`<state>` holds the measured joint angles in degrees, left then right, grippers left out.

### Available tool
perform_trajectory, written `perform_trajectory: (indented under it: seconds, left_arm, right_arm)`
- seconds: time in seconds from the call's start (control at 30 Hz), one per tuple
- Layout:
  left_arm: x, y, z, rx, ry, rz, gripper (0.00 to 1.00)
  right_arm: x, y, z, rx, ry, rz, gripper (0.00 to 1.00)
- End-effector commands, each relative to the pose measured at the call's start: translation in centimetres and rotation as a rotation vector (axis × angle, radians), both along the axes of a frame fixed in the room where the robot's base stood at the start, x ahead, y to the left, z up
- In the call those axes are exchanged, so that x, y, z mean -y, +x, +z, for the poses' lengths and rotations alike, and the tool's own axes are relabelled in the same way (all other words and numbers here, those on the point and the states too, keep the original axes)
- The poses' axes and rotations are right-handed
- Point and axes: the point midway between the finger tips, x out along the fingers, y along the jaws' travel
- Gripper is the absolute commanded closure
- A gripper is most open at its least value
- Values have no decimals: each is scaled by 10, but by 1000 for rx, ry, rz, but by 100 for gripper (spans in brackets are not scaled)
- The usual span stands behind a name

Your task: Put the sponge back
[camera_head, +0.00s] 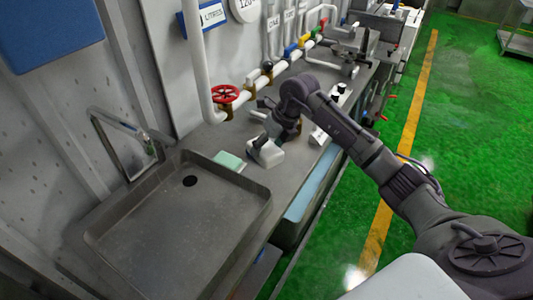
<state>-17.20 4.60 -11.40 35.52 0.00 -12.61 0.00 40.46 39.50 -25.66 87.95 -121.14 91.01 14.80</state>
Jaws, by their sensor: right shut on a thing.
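A pale green sponge (230,161) lies at the sink's back right corner, on or beside the rim. My right gripper (268,138) reaches in from the right, just right of the sponge and apart from it. It is shut on a white block-like object (266,153) low over the counter beside the sink. The fingertips are small and partly hidden, and I cannot tell whether the white object touches the counter. My left gripper is not in view.
The grey sink (165,235) with its dark drain is empty, with a metal tap (125,125) at its left. Pipes with a red valve wheel (225,93) run along the wall behind my right gripper. Small white items (319,136) stand near the counter's front edge. Green floor lies right.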

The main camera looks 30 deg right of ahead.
Motion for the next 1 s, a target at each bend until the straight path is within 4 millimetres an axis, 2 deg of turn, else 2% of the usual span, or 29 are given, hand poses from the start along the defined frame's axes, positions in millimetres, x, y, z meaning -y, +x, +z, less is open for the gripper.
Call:
perform_trajectory:
  seconds: [0.13,0.37,1.0]
  left_arm:
    - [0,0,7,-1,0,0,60]
    - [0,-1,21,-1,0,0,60]
    - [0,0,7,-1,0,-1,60]
  right_arm:
    - [-2,1,-9,-2,1,1,62]
    - [-2,0,-39,-2,1,1,62]
    - [-1,1,-54,1,0,1,62]
